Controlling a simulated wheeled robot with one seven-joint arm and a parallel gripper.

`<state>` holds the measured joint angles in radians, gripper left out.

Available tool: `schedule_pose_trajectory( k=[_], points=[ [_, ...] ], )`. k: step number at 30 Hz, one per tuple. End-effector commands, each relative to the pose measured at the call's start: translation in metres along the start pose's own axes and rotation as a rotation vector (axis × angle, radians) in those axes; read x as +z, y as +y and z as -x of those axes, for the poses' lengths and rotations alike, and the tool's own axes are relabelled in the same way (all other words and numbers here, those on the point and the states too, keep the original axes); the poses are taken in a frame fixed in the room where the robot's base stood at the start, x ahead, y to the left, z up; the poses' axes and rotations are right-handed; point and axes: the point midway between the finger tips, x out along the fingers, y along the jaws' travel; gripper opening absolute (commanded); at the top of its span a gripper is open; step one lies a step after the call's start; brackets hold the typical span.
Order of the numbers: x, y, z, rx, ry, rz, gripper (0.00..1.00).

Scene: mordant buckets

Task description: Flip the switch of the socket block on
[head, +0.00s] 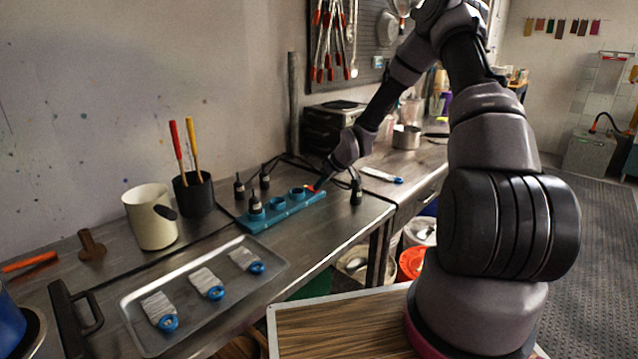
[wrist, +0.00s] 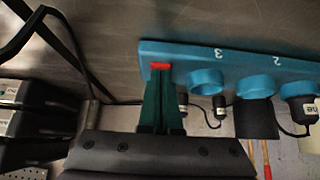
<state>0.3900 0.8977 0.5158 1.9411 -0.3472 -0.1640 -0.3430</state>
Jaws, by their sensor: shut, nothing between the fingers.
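The blue socket block (head: 290,215) lies on the metal bench in the head view. It also crosses the top of the wrist view (wrist: 215,53), with round sockets and the numbers 3 and 2. Its red switch (wrist: 160,66) is at the block's left end there, and a bit of it shows in the head view (head: 309,188). My gripper (wrist: 160,80) is shut and empty, its tips right at the switch. I cannot tell whether they touch it, or which way the switch is tilted. In the head view my gripper (head: 318,184) is at the block's far end.
Black plugs (head: 239,187) with cords stand around the block; one black plug (wrist: 301,112) is at a socket. A tray (head: 190,311) with brushes, a cream jug (head: 150,217) and a black cup (head: 194,194) with tools stand to the left.

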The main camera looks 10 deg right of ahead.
Motion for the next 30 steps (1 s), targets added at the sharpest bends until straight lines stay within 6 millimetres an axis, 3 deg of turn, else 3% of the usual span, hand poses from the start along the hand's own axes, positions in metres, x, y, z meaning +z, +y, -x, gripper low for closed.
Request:
schedule_pose_trajectory(
  k=[30],
  points=[
    [-0.012, -0.001, 0.014, -0.001, -0.002, 0.000, 0.00]
  ],
)
